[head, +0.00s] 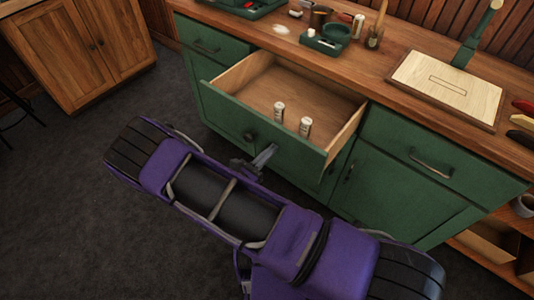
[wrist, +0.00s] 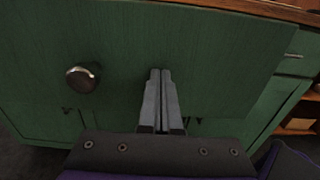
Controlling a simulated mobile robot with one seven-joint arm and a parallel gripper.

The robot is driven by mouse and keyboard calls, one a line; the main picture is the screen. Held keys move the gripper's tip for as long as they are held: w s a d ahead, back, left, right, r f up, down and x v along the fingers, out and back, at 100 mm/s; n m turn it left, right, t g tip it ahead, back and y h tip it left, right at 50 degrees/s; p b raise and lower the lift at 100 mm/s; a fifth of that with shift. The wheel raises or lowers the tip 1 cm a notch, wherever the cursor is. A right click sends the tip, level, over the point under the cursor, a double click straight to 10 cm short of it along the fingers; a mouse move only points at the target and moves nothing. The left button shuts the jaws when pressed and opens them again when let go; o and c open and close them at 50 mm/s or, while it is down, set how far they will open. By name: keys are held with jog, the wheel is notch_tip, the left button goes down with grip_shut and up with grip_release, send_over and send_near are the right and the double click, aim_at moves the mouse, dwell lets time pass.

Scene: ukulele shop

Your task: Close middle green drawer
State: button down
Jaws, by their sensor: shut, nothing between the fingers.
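The middle green drawer (head: 322,160) stands well open in the head view, its wooden inside showing. Two small pale cylinders (head: 279,112) (head: 305,127) stand upright in it. The drawer's green front fills much of the wrist view (wrist: 210,60), with a round dark knob (wrist: 82,79) left of my gripper. My gripper (wrist: 161,72) is shut and empty, its fingertips pointing at the drawer front to the right of the knob. In the head view my gripper (head: 268,152) is at the drawer front; I cannot tell whether it touches.
The wooden counter (head: 385,60) above holds a green tray (head: 325,42), a pale board (head: 447,88) and small items. Shut green drawers flank the open one, on the left (head: 215,50) and right (head: 425,150). Dark floor (head: 60,200) is free at left, before a wooden cabinet (head: 85,40).

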jog(key=b+x, duration=0.4)
jog(key=x, duration=2.1)
jog(key=shift+w+d+b, duration=0.15)
jog(key=shift+d+b, duration=0.15)
jog(key=shift+b, duration=0.05)
jog(key=shift+w+d, duration=0.3)
jog(key=shift+w, duration=0.2)
jog(key=shift+w+d+r, duration=0.1)
jog(key=shift+r, duration=0.15)
jog(key=shift+w, duration=0.1)
